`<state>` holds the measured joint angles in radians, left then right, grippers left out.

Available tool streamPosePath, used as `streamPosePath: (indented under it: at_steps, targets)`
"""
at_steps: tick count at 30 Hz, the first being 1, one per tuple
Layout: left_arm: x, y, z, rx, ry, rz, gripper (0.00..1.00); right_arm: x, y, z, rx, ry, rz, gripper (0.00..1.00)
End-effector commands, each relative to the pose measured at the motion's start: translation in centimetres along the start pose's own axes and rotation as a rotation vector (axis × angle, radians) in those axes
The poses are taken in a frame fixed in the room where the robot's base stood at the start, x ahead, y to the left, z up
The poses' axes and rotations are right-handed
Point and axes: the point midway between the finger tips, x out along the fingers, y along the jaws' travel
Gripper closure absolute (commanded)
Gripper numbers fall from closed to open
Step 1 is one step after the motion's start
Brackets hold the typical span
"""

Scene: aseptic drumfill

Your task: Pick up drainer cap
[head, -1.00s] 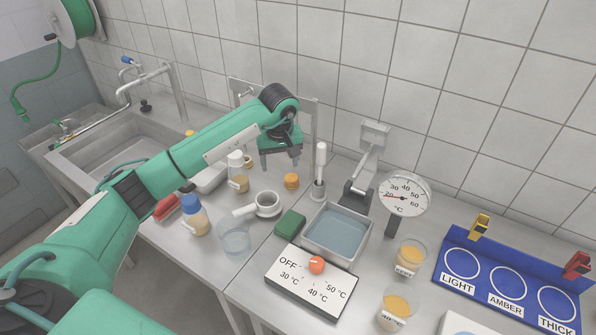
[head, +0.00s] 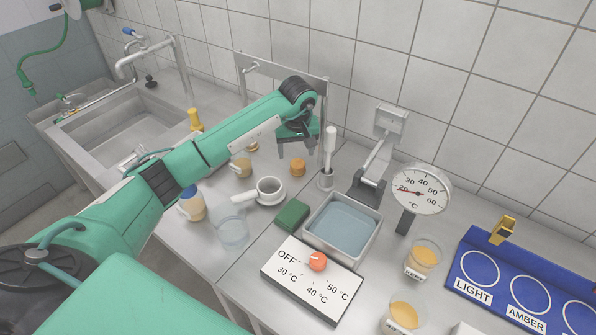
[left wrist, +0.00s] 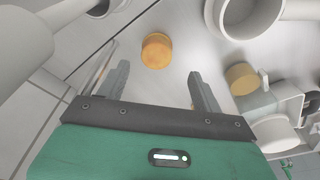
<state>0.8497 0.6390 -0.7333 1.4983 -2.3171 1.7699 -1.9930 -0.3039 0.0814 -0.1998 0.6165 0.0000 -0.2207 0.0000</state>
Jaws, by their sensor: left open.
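The cap, a small round orange-brown piece (head: 298,167), stands on the steel worktop behind the white cup. It also shows in the left wrist view (left wrist: 156,50), upright and just beyond the fingertips, roughly centred between them. My left gripper (head: 297,152) points down above and slightly behind the cap in the head view. Its two fingers are apart and empty, as the left wrist view (left wrist: 158,72) shows. The gap between fingers and cap is hard to judge. My right gripper is in neither view.
A white pestle-like tool (head: 327,175) and a water bath (head: 342,228) are to the right. A green sponge (head: 292,215) lies in front.

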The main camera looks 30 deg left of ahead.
Motion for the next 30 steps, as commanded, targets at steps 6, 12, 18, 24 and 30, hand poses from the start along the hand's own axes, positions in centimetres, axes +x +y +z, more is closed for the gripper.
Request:
streamPosePath:
  at_steps: [6,12,18,24,30]
  targets:
    - [1.8,0.2,0.1,0.000,-0.003,0.000,0.33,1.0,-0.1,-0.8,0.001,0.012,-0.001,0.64]
    - [4.9,0.7,0.2,-0.002,-0.002,0.000,0.33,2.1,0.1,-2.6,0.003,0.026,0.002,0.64]
    - [5.9,0.6,0.1,0.000,0.000,0.000,0.33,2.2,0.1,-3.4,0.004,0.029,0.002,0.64]
    - [5.8,0.6,0.1,0.000,0.001,0.000,0.35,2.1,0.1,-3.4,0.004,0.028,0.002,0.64]
    - [5.8,0.6,0.1,-0.001,0.001,0.000,0.74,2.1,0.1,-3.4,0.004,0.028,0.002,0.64]
